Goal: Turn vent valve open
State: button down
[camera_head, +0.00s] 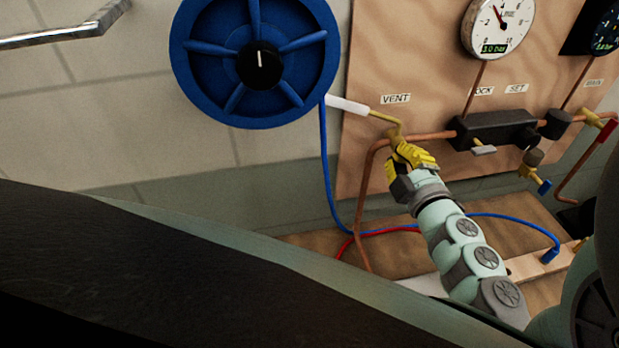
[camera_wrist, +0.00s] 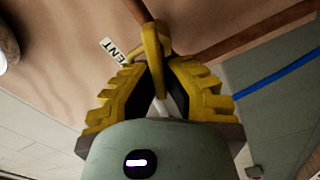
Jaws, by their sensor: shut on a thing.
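The vent valve has a brass lever with a white grip (camera_head: 348,105) that points left, below and left of the VENT label (camera_head: 396,99) on the wooden panel. My gripper (camera_head: 406,150), with yellow ridged fingers, is at the brass valve end beside the copper pipe. In the wrist view, the fingers (camera_wrist: 160,85) close around the brass lever (camera_wrist: 152,45), with a pale part of it between them. The VENT label also shows in the wrist view (camera_wrist: 113,50), partly hidden. The exact contact between fingers and lever is hard to see.
A large blue reel (camera_head: 205,70) hangs left of the panel. Gauges (camera_head: 497,28) and a dark regulator block (camera_head: 492,130) sit to the right. Blue and red hoses (camera_head: 328,170) run below my gripper. A copper pipe (camera_head: 366,190) drops beside it.

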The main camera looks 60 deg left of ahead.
jog(key=shift+f+n+b, duration=0.2)
jog(key=shift+n+b, duration=0.75)
jog(key=shift+n, duration=0.2)
jog(key=shift+f+n+b, duration=0.2)
jog(key=shift+n+b, duration=0.75)
jog(key=shift+n, duration=0.2)
jog(key=c, duration=1.1)
grip_release()
jog(key=shift+o, duration=0.2)
jog(key=shift+d, duration=0.1)
jog(key=v, duration=0.7)
jog(key=shift+s+d+r, duration=0.1)
